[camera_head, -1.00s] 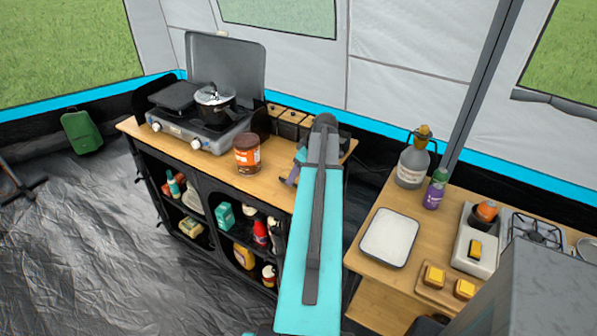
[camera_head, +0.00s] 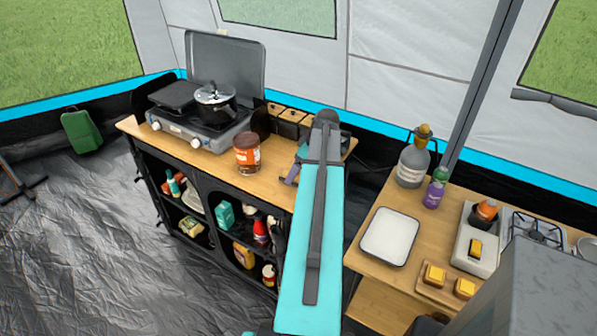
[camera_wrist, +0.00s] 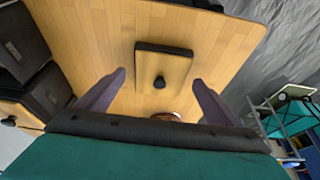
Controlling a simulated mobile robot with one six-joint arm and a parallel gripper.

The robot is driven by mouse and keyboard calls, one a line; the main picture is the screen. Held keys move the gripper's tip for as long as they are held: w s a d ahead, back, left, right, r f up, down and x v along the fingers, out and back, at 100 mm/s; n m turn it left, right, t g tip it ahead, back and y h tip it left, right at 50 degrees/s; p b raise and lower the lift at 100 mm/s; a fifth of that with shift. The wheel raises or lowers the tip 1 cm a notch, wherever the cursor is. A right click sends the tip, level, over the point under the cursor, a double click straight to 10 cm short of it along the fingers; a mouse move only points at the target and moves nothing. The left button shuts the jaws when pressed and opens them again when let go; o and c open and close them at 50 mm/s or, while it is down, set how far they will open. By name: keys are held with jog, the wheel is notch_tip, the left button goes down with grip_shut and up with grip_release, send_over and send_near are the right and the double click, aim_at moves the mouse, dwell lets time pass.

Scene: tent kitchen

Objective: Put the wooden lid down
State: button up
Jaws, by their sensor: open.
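The wooden lid (camera_wrist: 178,68) shows in the wrist view as a pale wooden rectangle with a dark edge and a dark round knob. It lies on the wooden counter with its knob up. My gripper (camera_wrist: 158,77) is open, its two purple fingers spread wide either side of the knob in the picture. Nothing shows held between them, and the lid looks apart from the fingertips. In the head view my arm hides the lid and most of the gripper; a purple finger shows at its left side.
Dark canisters (camera_wrist: 20,40) stand at the left of the wrist view. A brown jar (camera_head: 247,154) stands on the counter (camera_head: 205,163), left of my arm, near the stove (camera_head: 198,131). Bare counter surrounds the lid. A white tray (camera_head: 390,237) lies on the right table.

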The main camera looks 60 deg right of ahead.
jog(key=b+v, duration=0.2)
jog(key=v, duration=0.8)
jog(key=shift+s+r, duration=0.25)
jog(key=shift+r, duration=0.1)
dwell(0.6)
